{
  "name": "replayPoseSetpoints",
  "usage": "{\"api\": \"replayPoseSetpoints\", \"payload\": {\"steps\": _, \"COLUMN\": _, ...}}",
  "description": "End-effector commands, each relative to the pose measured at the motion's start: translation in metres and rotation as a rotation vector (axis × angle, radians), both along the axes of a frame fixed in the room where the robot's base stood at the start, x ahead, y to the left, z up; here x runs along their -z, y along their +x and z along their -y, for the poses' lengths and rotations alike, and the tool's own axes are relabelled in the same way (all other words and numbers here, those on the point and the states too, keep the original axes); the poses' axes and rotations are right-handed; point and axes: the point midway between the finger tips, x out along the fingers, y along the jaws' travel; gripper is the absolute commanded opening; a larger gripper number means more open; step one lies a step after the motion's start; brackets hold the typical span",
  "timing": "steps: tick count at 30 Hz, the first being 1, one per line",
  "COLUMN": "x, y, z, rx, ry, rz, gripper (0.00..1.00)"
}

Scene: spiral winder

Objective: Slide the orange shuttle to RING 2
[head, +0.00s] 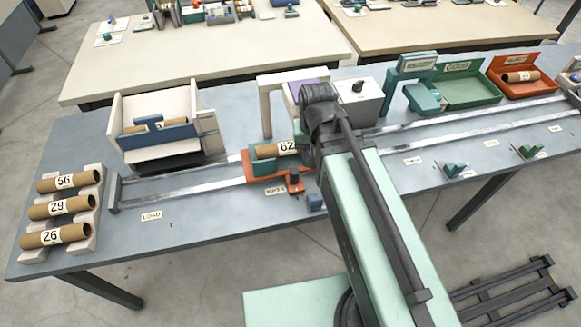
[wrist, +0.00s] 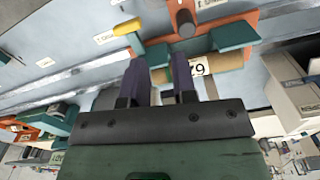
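The orange shuttle (head: 262,176) sits on the twin rails beside my arm in the head view. My arm hides the gripper in the head view. A label (head: 276,190) lies by the shuttle; its wording is too small to be sure of.
The rails (head: 185,185) run from the LOAD label (head: 151,215) at left to far right, partly behind my arm. More labels (head: 412,160) and small teal stops (head: 455,169) line the front. A rack (head: 91,206) of tubes stands left; green (head: 470,92) and red trays (head: 530,92) stand back right.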

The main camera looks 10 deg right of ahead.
Motion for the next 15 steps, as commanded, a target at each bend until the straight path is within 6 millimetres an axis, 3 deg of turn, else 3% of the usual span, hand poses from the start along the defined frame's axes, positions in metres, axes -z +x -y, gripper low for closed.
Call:
{"api": "replayPoseSetpoints", "payload": {"steps": 1, "x": 0.039, "y": 0.019, "z": -0.014, "rx": 0.044, "ry": 0.0, "rz": 0.0, "gripper": 0.34}}
{"api": "replayPoseSetpoints", "payload": {"steps": 3, "x": 0.055, "y": 0.033, "z": -0.028, "rx": 0.113, "ry": 0.001, "rz": 0.0, "gripper": 0.44}}
{"api": "replayPoseSetpoints", "payload": {"steps": 6, "x": 0.056, "y": 0.039, "z": -0.038, "rx": 0.162, "ry": 0.001, "rz": 0.0, "gripper": 0.58}}
{"api": "replayPoseSetpoints", "payload": {"steps": 11, "x": 0.057, "y": 0.037, "z": -0.037, "rx": 0.165, "ry": 0.001, "rz": 0.0, "gripper": 0.58}}
{"api": "replayPoseSetpoints", "payload": {"steps": 15, "x": 0.079, "y": 0.037, "z": -0.037, "rx": 0.164, "ry": 0.001, "rz": 0.0, "gripper": 0.58}}
